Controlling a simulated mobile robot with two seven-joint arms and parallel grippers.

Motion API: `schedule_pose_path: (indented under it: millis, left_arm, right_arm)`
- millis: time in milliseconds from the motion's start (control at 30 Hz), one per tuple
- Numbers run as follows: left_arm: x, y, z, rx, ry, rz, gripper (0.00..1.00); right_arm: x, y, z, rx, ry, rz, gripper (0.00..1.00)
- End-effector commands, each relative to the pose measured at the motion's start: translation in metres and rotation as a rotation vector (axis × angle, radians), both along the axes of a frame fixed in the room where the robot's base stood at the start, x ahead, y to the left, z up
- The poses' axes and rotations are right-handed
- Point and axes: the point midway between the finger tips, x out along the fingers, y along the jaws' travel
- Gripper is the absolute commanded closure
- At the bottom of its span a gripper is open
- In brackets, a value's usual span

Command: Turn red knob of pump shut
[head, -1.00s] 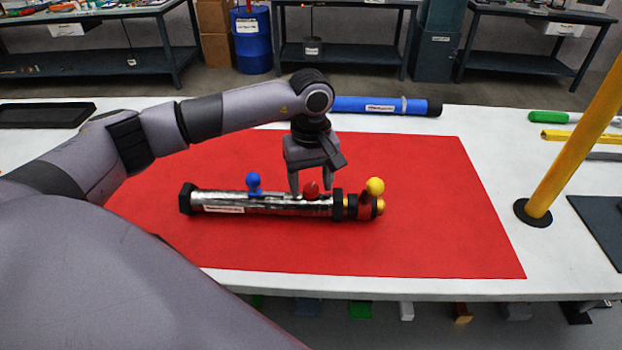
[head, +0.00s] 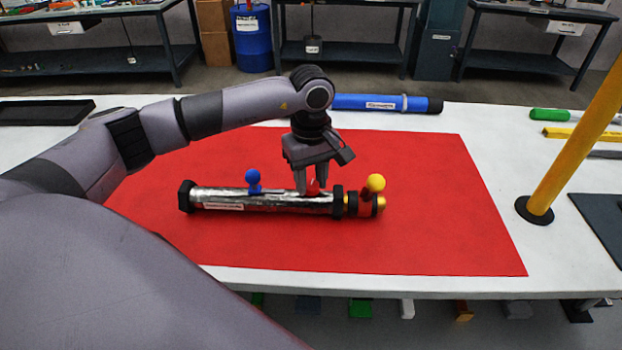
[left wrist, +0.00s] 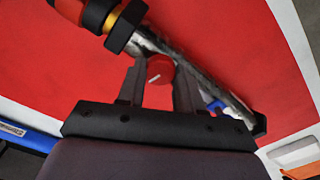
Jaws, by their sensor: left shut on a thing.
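The pump (head: 265,200) is a silver tube with black end fittings, lying lengthwise on the red mat (head: 430,235). The red knob (head: 313,188) sits on top of the tube, right of its middle. A blue knob (head: 253,180) stands to its left and a yellow knob (head: 376,183) at the right end. My left gripper (head: 312,190) points down from above and is shut on the red knob. In the left wrist view, the red knob (left wrist: 160,69), with a white mark on its top, is between the two fingers (left wrist: 158,80). My right gripper is not in view.
A blue tube (head: 380,104) lies behind the mat. A yellow pole (head: 570,130) on a black base stands at the right, with a green-handled tool (head: 550,116) beyond it. A black tray (head: 45,111) is at the far left. The mat's right part is clear.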

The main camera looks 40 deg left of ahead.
Motion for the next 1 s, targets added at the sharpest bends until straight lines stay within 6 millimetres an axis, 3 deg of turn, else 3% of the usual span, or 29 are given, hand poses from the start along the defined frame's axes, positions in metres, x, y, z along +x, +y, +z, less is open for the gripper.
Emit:
schedule_pose_path:
  millis: [1000]
  left_arm:
    - [0.000, 0.000, 0.002, -0.001, -0.004, 0.945, 0.95]
  right_arm:
    - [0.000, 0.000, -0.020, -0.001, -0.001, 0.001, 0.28]
